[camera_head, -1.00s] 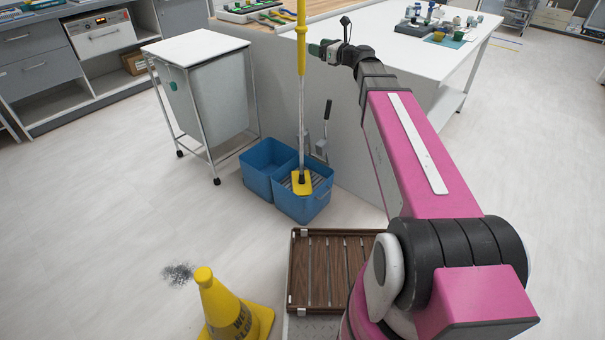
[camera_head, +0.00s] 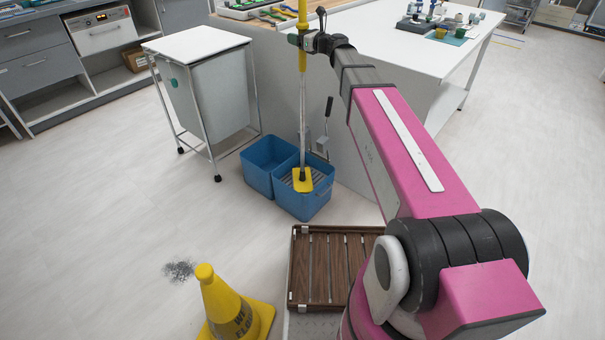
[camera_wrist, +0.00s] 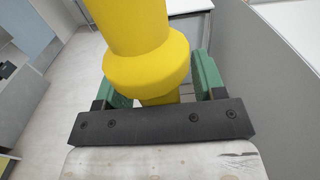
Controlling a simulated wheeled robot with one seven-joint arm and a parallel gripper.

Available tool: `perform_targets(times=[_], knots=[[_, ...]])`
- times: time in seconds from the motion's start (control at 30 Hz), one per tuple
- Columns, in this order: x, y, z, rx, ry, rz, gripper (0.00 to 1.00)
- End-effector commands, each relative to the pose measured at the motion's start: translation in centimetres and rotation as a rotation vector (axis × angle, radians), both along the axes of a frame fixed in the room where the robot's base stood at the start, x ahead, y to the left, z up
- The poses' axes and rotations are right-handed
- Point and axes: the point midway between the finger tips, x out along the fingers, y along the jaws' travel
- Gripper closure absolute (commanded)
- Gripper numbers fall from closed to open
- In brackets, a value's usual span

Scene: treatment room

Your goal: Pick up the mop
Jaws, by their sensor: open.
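The mop (camera_head: 302,110) stands upright, with a yellow upper handle, a pale lower shaft and a yellow head (camera_head: 302,181) in the right part of a blue double bucket (camera_head: 318,205). My gripper (camera_head: 302,42) is at the yellow handle, well above the bucket. In the wrist view the thick yellow handle (camera_wrist: 147,70) with its collar passes between the two green fingers of my gripper (camera_wrist: 165,85). The fingers are open, one on each side of the handle. Gaps show beside the lower, narrower part; whether a finger touches the collar is hard to tell.
A white-topped cart (camera_head: 196,42) with a grey bag stands left of the bucket. A counter (camera_head: 345,120) is close behind the mop, with a long-handled tool (camera_head: 325,130) against it. A yellow wet-floor cone (camera_head: 225,305) and a slatted wooden rack (camera_head: 330,265) are in front. Floor at left is mostly clear.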

Motion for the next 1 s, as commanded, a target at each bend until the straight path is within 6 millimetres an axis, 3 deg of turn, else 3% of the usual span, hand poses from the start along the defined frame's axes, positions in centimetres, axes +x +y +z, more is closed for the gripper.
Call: perform_targets(times=[0.17,0.23,0.37,0.47,0.73,1.0], knots=[[0.0,0.0,0.0,0.0,0.0,0.0,0.37],[0.0,0.0,0.0,0.0,0.0,0.0,0.53],[0.0,0.0,0.0,0.0,0.0,0.0,0.95],[0.0,0.0,0.0,0.001,-0.001,0.0,0.99],[0.0,0.0,0.5,0.001,-0.001,0.0,0.99],[0.0,0.0,4.2,0.001,-0.004,0.0,0.99]])
